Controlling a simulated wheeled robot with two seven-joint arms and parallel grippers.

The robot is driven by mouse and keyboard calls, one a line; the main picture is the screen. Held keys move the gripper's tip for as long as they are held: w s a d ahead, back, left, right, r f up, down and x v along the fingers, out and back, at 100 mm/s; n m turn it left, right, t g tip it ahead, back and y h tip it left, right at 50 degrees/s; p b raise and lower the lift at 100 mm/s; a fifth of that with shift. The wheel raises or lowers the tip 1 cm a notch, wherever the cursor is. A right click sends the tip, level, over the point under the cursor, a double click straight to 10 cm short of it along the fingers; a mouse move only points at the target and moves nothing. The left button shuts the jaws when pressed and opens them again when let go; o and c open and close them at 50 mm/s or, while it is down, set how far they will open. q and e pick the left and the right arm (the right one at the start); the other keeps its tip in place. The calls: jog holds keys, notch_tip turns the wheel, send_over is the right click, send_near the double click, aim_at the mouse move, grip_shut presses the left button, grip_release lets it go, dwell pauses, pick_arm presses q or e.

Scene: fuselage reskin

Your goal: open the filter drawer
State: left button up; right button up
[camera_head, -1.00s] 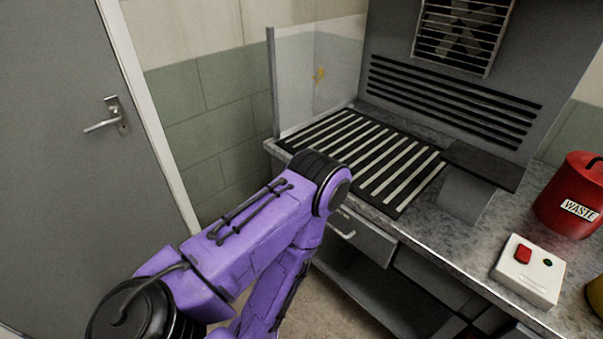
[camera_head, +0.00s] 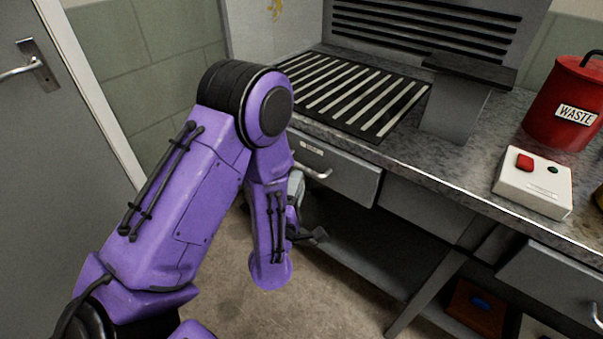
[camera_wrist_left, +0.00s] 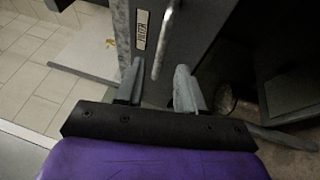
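The filter drawer (camera_head: 352,178) is a grey drawer under the left part of the bench and looks shut. Its front carries a small label (camera_head: 311,149) and a pale bar handle (camera_head: 313,171). In the left wrist view the handle (camera_wrist_left: 164,40) lies ahead, beside the label (camera_wrist_left: 142,30). My left gripper (camera_wrist_left: 158,76) is open and empty, its fingers spread to either side of the handle's line. The handle looks still beyond the fingertips; contact cannot be told. In the head view my purple arm hides most of this gripper. My right gripper is out of view.
Above the drawer is a slatted grille (camera_head: 355,95) on the bench top. A white box with a red button (camera_head: 532,185) and a red waste can (camera_head: 562,105) stand to the right. A lower shelf (camera_head: 375,262) runs beneath the bench. A grey door (camera_head: 45,170) is at the left.

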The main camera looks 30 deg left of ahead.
pick_arm(q)
jog(key=x, duration=0.4)
jog(key=shift+w+a+p, duration=0.1)
jog(key=shift+w+p, duration=0.15)
jog(key=shift+p, duration=0.1)
grip_shut()
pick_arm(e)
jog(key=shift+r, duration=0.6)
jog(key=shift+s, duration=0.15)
